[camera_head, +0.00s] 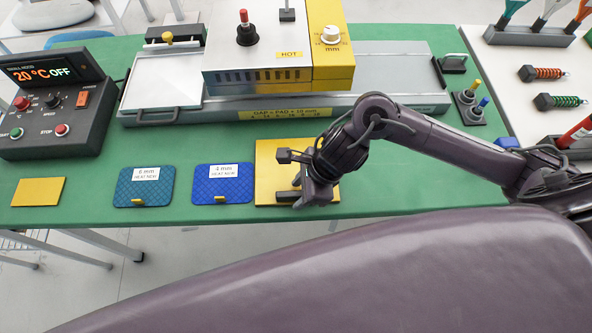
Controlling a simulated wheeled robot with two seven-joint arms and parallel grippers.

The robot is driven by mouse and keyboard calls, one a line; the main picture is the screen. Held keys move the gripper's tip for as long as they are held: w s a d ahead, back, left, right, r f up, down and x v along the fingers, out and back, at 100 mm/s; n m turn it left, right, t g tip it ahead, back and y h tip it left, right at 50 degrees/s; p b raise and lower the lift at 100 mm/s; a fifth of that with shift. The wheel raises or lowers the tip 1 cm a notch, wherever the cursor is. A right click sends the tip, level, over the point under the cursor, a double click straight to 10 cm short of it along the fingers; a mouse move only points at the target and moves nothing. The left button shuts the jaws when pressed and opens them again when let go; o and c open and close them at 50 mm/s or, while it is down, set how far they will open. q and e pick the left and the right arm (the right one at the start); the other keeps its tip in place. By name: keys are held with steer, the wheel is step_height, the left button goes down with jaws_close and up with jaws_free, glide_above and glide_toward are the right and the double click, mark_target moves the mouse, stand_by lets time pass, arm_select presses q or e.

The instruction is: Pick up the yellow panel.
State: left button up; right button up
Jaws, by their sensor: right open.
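A square yellow panel (268,185) lies flat on the green table, right of the blue pad. My right gripper (286,176) is over this panel, its fingers apart and pointing left, with nothing seen between them. The gripper hides the panel's right part. I cannot tell how high the gripper is above the panel. A smaller yellow plate (38,191) lies flat near the table's left front. My left gripper is not in view.
A teal pad (135,189) and a blue pad (208,183), each labelled and with a yellow tab, lie left of the panel. A press machine (262,70) stands behind on a long grey base. A control box (57,115) is at left. Green table (90,165) is bare between them.

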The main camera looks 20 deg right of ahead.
steer(key=shift+f+b, duration=0.2)
steer(key=shift+b, duration=0.1)
stand_by(0.4)
jaws_close()
